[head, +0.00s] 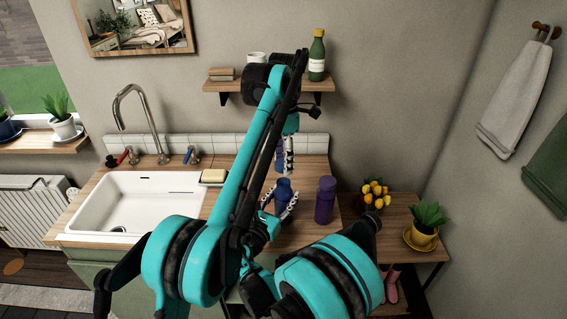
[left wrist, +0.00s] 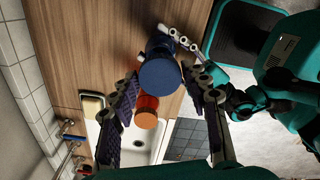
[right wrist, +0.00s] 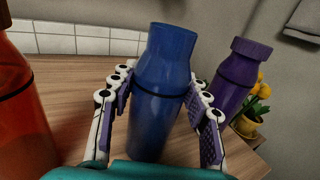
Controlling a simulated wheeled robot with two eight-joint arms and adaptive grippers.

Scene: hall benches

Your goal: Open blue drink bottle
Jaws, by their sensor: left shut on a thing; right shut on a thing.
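The blue bottle (head: 283,190) is upright at the counter's right part. My right gripper (right wrist: 160,76) is shut around its body, one finger on each side. In the right wrist view the top of the blue bottle (right wrist: 172,45) is clear of my left fingers. My left gripper (head: 285,166) points down above the bottle. In the left wrist view a round blue cap (left wrist: 160,75) sits between its fingertips and looks larger than the orange cap. It appears held above the bottle; the exact gap is hard to tell.
A purple bottle (head: 325,203) stands just right of the blue one. A red-orange bottle (right wrist: 25,110) stands to its left. The sink (head: 135,205) is left, with a soap dish (head: 213,177) by its back corner. A wall shelf (head: 225,86) hangs above.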

